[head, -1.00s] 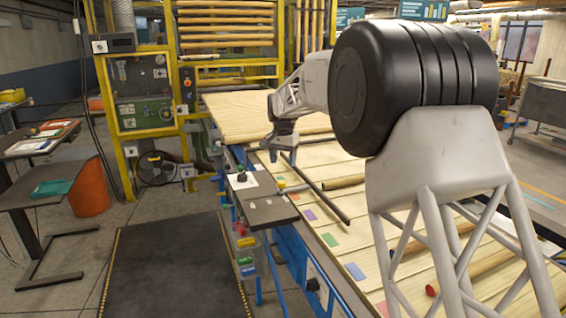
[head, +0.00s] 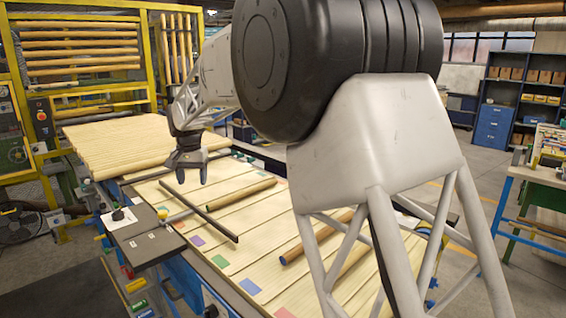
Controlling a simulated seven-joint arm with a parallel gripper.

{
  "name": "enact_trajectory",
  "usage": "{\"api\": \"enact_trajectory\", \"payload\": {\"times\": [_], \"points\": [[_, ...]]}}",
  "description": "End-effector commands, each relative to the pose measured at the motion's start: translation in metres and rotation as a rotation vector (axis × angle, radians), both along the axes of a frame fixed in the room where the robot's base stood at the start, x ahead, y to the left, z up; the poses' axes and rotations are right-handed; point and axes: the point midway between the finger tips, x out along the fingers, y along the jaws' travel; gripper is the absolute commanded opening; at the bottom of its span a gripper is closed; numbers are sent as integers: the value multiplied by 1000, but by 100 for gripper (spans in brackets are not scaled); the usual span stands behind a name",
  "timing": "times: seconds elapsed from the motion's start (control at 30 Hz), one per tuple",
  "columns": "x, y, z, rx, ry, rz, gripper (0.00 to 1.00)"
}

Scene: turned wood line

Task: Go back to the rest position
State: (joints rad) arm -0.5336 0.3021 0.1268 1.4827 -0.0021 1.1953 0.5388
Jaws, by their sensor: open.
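My gripper (head: 193,178) hangs above the far left part of the slatted wooden table (head: 215,222), its fingers pointing down. It is open, with nothing between the fingers. My arm reaches from the right foreground to the far left. The fingertips look clear of the table surface, though the exact height is hard to tell.
A dark bar (head: 200,212) and a turned wooden rod (head: 245,193) lie on the table near my gripper. Another rod (head: 310,240) lies nearer, partly behind my arm. A grey side panel (head: 142,238) adjoins the left edge. Yellow racks stand behind.

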Motion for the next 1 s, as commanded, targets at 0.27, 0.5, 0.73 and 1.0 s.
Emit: {"api": "enact_trajectory", "payload": {"times": [0.27,0.5,0.73,1.0], "points": [[-34,-85,27,8,-23,-5,60],[-71,-151,42,13,-43,-6,60],[-113,-210,50,15,-63,-9,60],[-167,-273,52,15,-87,-11,60]]}}
